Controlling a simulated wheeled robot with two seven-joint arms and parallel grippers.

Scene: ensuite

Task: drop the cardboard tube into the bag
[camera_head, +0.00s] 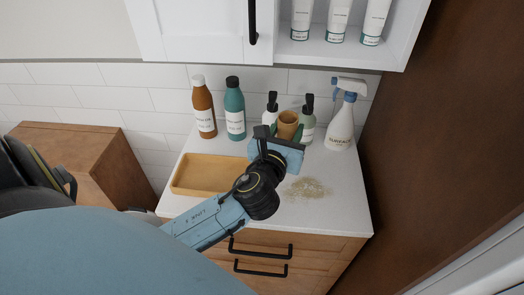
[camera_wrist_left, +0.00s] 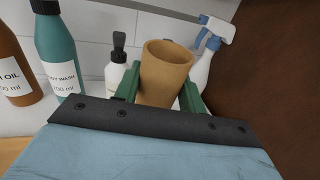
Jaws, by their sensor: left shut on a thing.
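My left gripper (camera_head: 284,135) is over the white counter, shut on the cardboard tube (camera_head: 288,121), a short tan tube with its open end facing up. In the left wrist view the tube (camera_wrist_left: 165,74) stands between the green fingers of the gripper (camera_wrist_left: 160,92), and its lower part is hidden behind the gripper's edge. I cannot tell how far it is above the counter. No bag shows in either view. My right gripper is not in view.
The white counter (camera_head: 340,205) holds a wooden tray (camera_head: 208,176), a brown bottle (camera_head: 204,108), a teal bottle (camera_head: 235,110), two pump bottles behind the tube, and a spray bottle (camera_head: 341,122). A beige patch (camera_head: 308,188) lies in front. A brown panel (camera_head: 430,130) bounds the right.

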